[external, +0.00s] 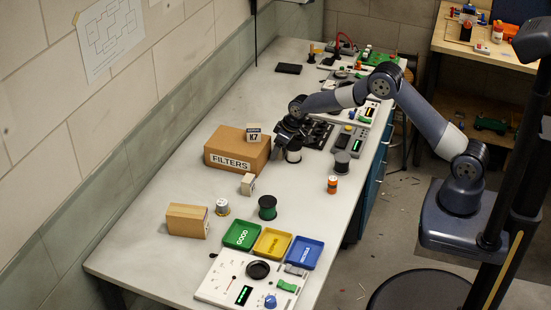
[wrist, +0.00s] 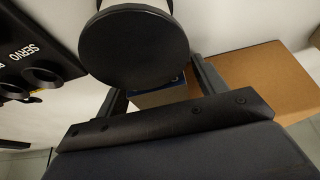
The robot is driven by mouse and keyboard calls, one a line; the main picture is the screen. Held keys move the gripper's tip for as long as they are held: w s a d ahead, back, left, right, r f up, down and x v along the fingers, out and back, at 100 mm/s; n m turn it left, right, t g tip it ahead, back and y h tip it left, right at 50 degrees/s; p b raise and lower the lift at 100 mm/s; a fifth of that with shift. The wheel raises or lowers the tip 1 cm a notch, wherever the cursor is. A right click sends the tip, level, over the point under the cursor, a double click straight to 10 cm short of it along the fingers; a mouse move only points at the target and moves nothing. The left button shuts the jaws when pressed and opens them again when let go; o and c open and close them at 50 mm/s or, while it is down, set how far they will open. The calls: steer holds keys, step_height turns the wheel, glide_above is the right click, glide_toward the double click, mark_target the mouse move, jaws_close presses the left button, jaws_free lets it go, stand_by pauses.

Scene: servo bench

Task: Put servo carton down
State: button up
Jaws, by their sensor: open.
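My gripper (external: 287,138) is low over the bench, beside the right end of the FILTERS box. In the wrist view its two fingers (wrist: 160,88) stand apart. A small box-like piece with a tan face and a blue and white edge (wrist: 155,98) shows between them, and it may be the servo carton. A dark round spool top (wrist: 133,47) hides much of it. I cannot tell whether the fingers touch it. In the external view the gripper hides this spot. The spool (external: 293,153) stands just in front of the gripper.
The FILTERS box (external: 236,151) carries a small K7 box (external: 254,135). A black SERVO rack (wrist: 40,65) lies left in the wrist view. Another spool (external: 342,162) and an orange can (external: 332,184) stand rightward.

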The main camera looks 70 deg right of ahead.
steer(key=shift+o, duration=0.4)
steer(key=b+v, duration=0.2)
steer(key=v, duration=1)
